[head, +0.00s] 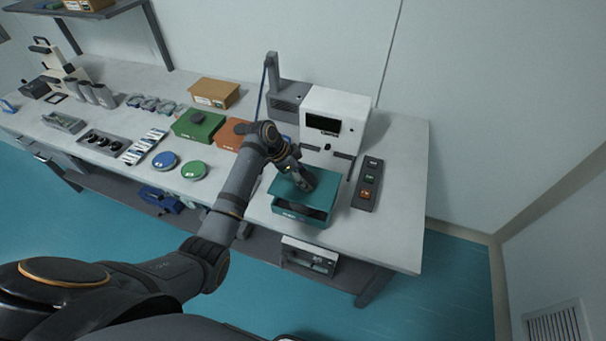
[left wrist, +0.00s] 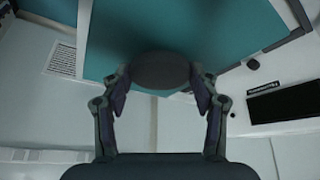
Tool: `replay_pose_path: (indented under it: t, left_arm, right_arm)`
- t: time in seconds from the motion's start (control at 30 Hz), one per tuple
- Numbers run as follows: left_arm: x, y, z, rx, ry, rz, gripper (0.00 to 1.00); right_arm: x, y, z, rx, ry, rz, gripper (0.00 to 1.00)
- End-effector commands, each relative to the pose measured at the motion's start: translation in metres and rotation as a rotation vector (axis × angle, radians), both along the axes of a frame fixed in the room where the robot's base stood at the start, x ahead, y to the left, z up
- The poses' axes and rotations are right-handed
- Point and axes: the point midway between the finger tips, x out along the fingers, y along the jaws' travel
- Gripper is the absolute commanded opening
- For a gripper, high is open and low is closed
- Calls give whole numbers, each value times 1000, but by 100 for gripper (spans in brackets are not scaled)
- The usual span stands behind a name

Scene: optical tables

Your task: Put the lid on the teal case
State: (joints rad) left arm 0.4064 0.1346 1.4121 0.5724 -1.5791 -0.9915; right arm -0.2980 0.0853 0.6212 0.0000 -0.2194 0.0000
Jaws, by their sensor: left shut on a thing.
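The teal case (head: 298,218) stands near the front edge of the table, below my left gripper (head: 302,181). The teal lid (head: 283,190) is over the case, tilted, with a dark gap under its front right side. In the left wrist view the lid (left wrist: 235,35) spans the top, and its dark round knob (left wrist: 162,70) sits between the fingers of my left gripper. The gripper is shut on this knob. The far rim of the case is hidden by the lid and gripper. My right gripper does not show.
A white instrument (head: 335,120) stands behind the case. A dark panel with coloured buttons (head: 368,185) lies close on its right. Green (head: 198,125) and orange (head: 231,134) cases stand to the left.

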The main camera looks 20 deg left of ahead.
Motion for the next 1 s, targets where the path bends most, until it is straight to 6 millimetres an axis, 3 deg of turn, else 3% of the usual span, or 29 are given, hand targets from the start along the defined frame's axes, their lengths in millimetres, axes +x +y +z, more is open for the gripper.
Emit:
replay_pose_path:
  t: [0.47, 1.0]
  left_arm:
    - [-1, 0, -41, -1, -1, 1, 22]
    - [0, 0, -50, -1, 0, 2, 22]
  right_arm:
    - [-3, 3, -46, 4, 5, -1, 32]
    - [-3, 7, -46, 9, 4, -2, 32]
